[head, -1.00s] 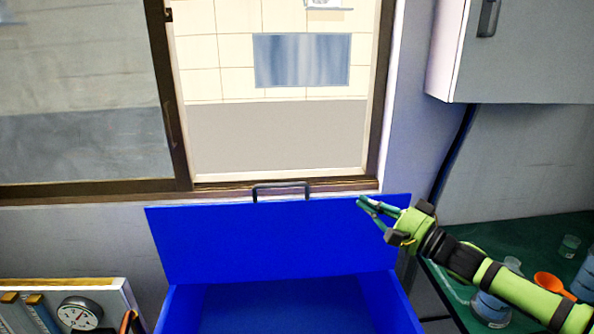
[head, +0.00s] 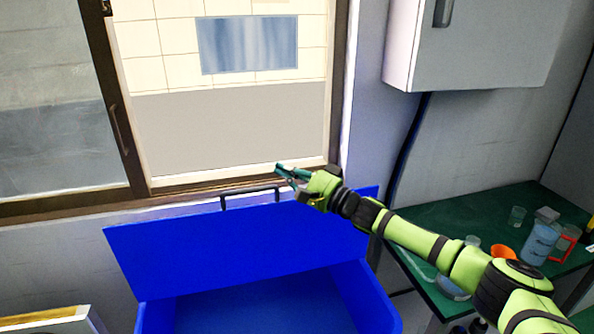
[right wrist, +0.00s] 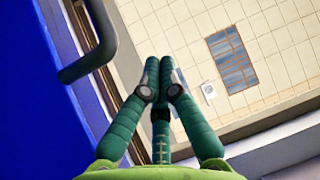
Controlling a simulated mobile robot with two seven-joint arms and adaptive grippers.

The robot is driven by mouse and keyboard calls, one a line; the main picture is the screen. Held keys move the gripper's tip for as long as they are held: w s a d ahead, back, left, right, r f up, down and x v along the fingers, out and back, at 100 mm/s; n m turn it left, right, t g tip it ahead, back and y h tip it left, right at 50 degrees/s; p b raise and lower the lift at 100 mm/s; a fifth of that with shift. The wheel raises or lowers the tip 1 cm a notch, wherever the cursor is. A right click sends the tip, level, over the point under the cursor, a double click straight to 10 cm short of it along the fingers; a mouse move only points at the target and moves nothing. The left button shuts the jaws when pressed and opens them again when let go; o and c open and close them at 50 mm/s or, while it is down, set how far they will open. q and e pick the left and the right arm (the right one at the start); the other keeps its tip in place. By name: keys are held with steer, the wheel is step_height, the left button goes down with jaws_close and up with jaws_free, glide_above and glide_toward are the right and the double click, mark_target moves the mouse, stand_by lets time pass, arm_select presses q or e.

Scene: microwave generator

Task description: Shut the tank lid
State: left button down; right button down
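A blue tank (head: 270,310) stands below the window with its blue lid (head: 240,240) raised, leaning back toward the wall. A dark handle (head: 250,193) sits on the lid's top edge and also shows at the upper left in the right wrist view (right wrist: 92,45). My right gripper (head: 279,170) is just above the lid's top edge, near the right end of the handle. In the right wrist view its green fingers (right wrist: 160,62) are together with nothing seen between them, beside the handle and apart from it. My left gripper is not in view.
A green table (head: 470,235) at the right holds an orange cup (head: 502,252), a blue container (head: 540,242) and glassware. A grey wall cabinet (head: 480,45) hangs above it. The window frame (head: 240,185) is close behind the lid.

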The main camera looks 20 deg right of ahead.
mark_target(288, 210)
steer(key=s, duration=0.1)
steer(key=s+p, duration=0.1)
steer(key=s, duration=0.1)
steer(key=shift+s+a+f, duration=0.15)
steer(key=shift+f, duration=0.2)
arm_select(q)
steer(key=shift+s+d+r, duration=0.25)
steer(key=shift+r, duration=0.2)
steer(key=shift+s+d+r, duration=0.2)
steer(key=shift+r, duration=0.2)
